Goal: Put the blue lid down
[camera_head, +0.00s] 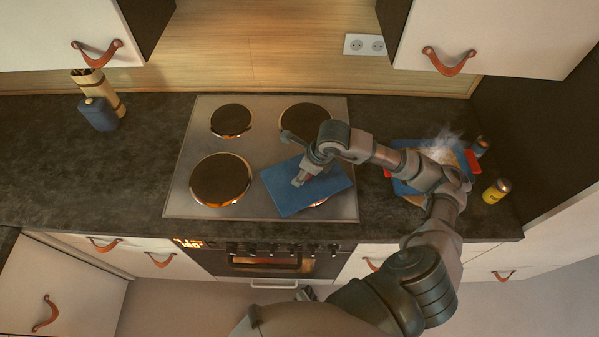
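The blue lid (297,203) is a flat rectangle, turned at an angle over the front right burner of the stove. It hides most of that burner. I cannot tell whether it rests on the stove top or sits slightly above it. My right gripper (294,160) reaches in from the lower right, at the lid's upper part. Its fingers look spread, one beyond the lid's far edge and one over the lid. Contact with the lid is not clear.
A steaming blue pot (404,187) with red handles stands right of the stove (180,203), partly behind my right arm. A yellow jar (496,191) and a small shaker (480,147) are beside it. The left counter (60,175) is mostly clear.

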